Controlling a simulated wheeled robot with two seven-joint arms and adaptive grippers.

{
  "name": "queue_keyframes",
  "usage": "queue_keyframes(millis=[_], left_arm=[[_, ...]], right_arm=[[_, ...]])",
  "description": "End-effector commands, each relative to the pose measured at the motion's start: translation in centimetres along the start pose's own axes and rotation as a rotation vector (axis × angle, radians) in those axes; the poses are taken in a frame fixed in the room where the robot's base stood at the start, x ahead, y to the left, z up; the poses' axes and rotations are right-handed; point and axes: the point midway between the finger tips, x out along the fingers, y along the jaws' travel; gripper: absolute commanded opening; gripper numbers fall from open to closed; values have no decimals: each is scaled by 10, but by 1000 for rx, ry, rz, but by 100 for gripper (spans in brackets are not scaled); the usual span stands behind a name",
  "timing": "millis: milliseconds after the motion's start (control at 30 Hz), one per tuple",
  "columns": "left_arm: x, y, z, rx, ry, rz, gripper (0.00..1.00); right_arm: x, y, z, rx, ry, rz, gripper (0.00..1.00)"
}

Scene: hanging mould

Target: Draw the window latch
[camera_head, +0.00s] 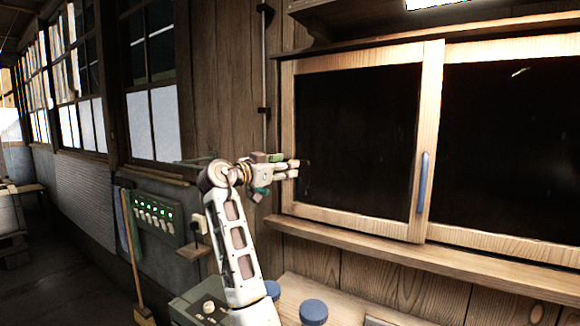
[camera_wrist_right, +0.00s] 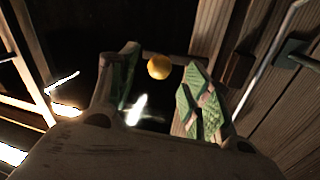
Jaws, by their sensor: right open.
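A round yellow knob (camera_wrist_right: 159,67) shows in the right wrist view, between and beyond my finger pads, in front of a brown bar. It looks like the window latch's knob. In the head view I cannot make it out; my gripper is over that area. My right gripper (camera_head: 294,169) is at the left upright of the wooden window frame (camera_head: 287,110), fingers pointing right. Its green-padded fingers are apart on either side of the knob in the wrist view. Whether they touch it, I cannot tell. My left gripper is not in view.
Dark sliding panes (camera_head: 355,140) fill the frame, with a blue handle (camera_head: 422,182) on the middle stile. A vertical rod (camera_head: 264,65) runs on the wall left of the frame. Below are a wooden sill (camera_head: 420,258), blue-lidded jars (camera_head: 313,311) and a green switch panel (camera_head: 155,215).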

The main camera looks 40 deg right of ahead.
Motion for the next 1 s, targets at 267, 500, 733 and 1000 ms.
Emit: queue_keyframes(millis=[267, 500, 733, 1000], left_arm=[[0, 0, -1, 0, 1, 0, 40], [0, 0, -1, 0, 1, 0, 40], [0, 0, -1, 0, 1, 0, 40], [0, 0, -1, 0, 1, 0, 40]], right_arm=[[-43, 0, 0, 0, -1, -1, 49], [-70, 0, 0, 0, -1, 0, 49], [-79, 0, 0, 0, 0, 1, 49], [-79, 0, 0, 0, 0, 1, 49]])
